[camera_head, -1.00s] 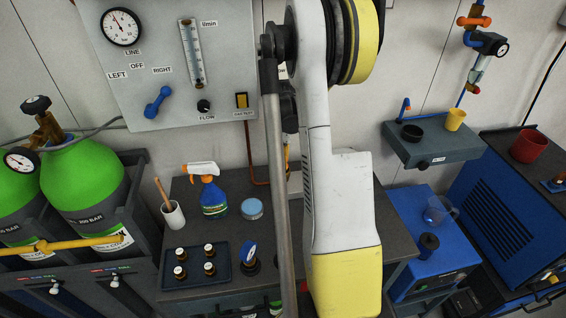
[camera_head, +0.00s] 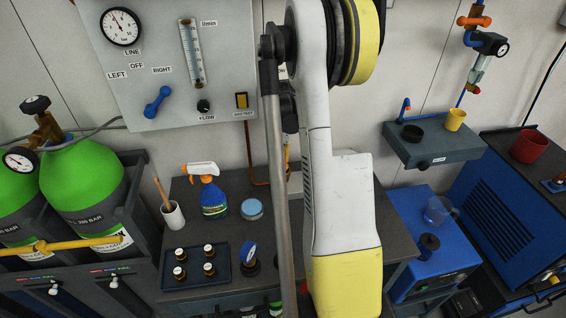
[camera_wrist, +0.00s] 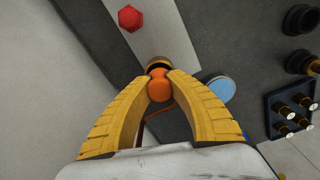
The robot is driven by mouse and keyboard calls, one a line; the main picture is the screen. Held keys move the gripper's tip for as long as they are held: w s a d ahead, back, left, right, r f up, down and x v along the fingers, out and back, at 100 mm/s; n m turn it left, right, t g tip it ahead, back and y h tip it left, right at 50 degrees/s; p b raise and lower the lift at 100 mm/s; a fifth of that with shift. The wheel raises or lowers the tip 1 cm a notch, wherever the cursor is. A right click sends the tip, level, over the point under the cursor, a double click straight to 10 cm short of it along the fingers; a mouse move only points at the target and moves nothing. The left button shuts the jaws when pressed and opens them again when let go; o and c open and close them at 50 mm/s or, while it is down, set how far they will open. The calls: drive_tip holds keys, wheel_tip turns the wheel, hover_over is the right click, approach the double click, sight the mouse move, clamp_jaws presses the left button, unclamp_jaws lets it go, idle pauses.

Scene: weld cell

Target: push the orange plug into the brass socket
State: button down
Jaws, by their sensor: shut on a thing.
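In the wrist view my gripper (camera_wrist: 160,84) has its two yellow fingers shut on the orange plug (camera_wrist: 159,90). The plug's rounded orange body shows between the fingertips. Just beyond it is a dark round part with a brass-coloured rim, which looks like the brass socket (camera_wrist: 157,61). The plug's far end overlaps this rim in the picture. I cannot tell whether it is inside or only in front of it. In the head view my arm hides the gripper, plug and socket.
A red hexagonal knob (camera_wrist: 130,18) is near the socket. The gas panel (camera_head: 150,100) stands behind.

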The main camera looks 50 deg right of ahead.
drive_tip(key=shift+f+b, duration=0.5)
drive_tip(key=shift+f, duration=0.15)
drive_tip(key=c, duration=1.7)
unclamp_jaws()
drive_tip(key=shift+o, duration=0.2)
drive_tip(key=shift+r+p, duration=3.5)
drive_tip(key=shift+r, duration=2.1)
